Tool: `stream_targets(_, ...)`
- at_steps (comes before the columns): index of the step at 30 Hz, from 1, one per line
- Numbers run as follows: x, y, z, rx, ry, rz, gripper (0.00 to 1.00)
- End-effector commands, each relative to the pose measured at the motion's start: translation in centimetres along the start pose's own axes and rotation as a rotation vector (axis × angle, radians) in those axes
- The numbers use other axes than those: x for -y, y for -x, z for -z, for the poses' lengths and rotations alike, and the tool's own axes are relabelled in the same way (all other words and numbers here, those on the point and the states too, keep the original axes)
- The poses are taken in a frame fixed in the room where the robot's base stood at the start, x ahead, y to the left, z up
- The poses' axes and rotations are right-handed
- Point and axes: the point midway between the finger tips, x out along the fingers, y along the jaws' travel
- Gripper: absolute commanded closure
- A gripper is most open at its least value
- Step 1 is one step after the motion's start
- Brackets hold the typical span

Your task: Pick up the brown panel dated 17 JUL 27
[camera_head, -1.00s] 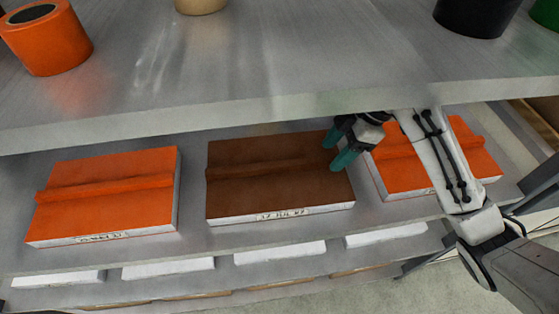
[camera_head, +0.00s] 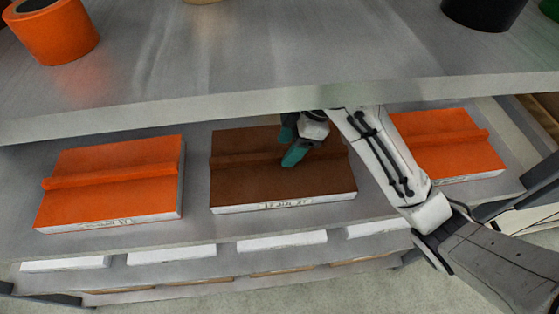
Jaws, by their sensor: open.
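The brown panel (camera_head: 250,185) lies flat on the middle shelf, between two orange panels. It has a raised ridge across its top and a white front edge with a small date label, which looks like 17 JUL 27 but is blurred. My gripper (camera_head: 290,150) is open, with its teal fingers over the middle of the brown panel near the ridge. Nothing is held. I cannot tell whether the fingers touch the ridge. My gripper and arm hide the back right part of the panel.
One orange panel (camera_head: 110,185) lies left of the brown one, another (camera_head: 445,140) lies right, partly behind my arm. The upper shelf board (camera_head: 250,60) overhangs from behind, with an orange roll (camera_head: 55,35) and a black pot (camera_head: 482,12) on it. White-edged panels (camera_head: 282,241) sit on the shelf below.

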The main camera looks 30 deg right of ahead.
Motion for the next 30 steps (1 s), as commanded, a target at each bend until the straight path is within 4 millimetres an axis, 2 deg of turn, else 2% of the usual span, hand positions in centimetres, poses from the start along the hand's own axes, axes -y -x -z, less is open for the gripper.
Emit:
stream_targets(2,0.1,-0.4,0.8,-0.001,0.002,0.0,0.45)
stream_targets(6,0.0,-1.4,0.7,0.001,-0.003,0.0,0.45)
stream_targets(13,0.0,-1.5,0.7,0.0,-0.001,-0.001,0.45)
stream_targets(30,0.0,-1.5,0.7,0.0,0.0,-0.001,0.98)
